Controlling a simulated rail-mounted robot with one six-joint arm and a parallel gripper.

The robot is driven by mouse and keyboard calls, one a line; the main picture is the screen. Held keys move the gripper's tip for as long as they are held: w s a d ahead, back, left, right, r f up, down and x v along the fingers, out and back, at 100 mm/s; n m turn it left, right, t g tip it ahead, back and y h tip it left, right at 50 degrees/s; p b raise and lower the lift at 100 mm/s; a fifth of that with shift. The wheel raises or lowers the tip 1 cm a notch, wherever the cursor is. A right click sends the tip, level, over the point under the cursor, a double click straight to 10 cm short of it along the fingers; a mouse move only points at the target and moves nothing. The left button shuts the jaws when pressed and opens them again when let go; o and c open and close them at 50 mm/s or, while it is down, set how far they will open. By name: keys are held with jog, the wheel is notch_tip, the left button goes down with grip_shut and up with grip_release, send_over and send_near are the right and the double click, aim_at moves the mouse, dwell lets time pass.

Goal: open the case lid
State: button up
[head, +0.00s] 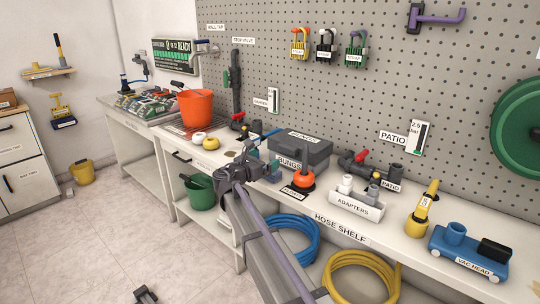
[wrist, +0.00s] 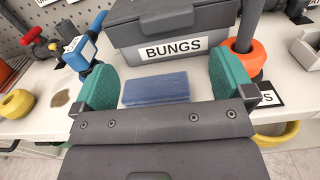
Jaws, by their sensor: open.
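The case is a dark grey box labelled BUNGS (head: 312,147) on the bench against the pegboard. In the wrist view the case (wrist: 190,58) stands just beyond my fingers, its lid (wrist: 205,12) down and a latch or handle (wrist: 167,20) at the front middle. My gripper (wrist: 160,82) is open, its two green-padded fingers apart and pointing at the case front. A flat blue block (wrist: 155,88) shows between the fingers, in front of the case; I cannot tell if a finger touches it. In the head view my gripper (head: 261,161) is at the case's front left.
An orange-and-black plunger-like item (head: 299,181) stands right of the case, near my right finger. A blue-handled valve (wrist: 80,52) is close to my left finger. The adapters tray (head: 356,206) is farther right. A yellow ring (head: 211,143) and an orange bucket (head: 195,107) are to the left.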

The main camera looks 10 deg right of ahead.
aim_at(286, 149)
jog(key=x, duration=1.1)
jog(key=shift+s+d, duration=0.25)
jog(key=shift+s, duration=0.05)
jog(key=shift+c, duration=0.5)
